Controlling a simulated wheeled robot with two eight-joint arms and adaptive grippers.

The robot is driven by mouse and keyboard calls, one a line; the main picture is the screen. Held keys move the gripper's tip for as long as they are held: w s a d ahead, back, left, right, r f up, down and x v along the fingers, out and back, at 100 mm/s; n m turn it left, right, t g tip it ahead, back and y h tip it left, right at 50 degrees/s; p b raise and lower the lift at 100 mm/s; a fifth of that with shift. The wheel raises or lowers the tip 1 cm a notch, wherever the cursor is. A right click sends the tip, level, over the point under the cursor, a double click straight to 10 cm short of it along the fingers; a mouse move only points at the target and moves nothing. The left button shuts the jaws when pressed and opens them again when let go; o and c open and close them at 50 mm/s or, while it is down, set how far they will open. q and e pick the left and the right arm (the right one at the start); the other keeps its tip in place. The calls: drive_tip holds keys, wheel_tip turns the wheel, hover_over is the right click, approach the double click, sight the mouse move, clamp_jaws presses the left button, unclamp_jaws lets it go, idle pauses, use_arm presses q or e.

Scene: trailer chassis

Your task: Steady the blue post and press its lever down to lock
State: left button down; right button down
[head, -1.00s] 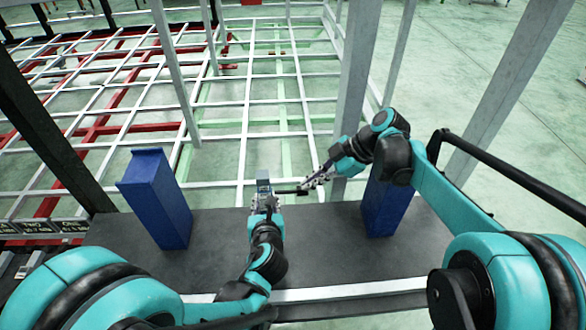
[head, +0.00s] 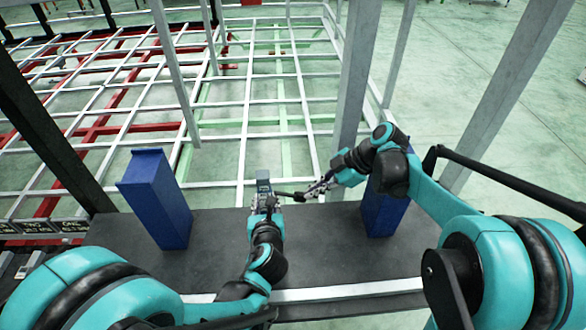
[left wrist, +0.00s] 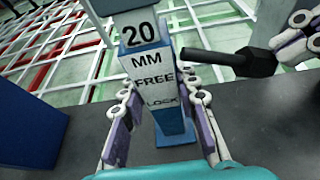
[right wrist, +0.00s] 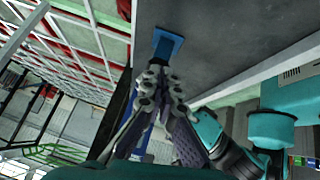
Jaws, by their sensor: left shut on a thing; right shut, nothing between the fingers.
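The blue post (left wrist: 176,128) stands upright on the dark bench, with a white face reading 20 MM, FREE and LOCK. It is small in the head view (head: 263,184). Its black lever (left wrist: 245,62) sticks out to the right, roughly level, above the LOCK mark; it also shows in the head view (head: 288,195). My left gripper (head: 264,207) is shut on the post, one finger on each side. My right gripper (head: 322,186) is shut and empty, close to the lever's free end; contact is unclear. In the right wrist view its fingertips (right wrist: 162,78) partly hide the post.
Two large blue blocks stand on the dark bench (head: 225,262), one at left (head: 155,200) and one at right (head: 383,208), partly behind my right arm. A grey upright (head: 354,90) rises behind the bench. The chassis grid lies beyond.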

drive_tip(key=shift+a, duration=0.1)
drive_tip(key=shift+a+r, duration=0.4)
drive_tip(key=shift+a, duration=0.25)
wheel_tip(320, 180, up, 10)
idle(0.7)
idle(0.4)
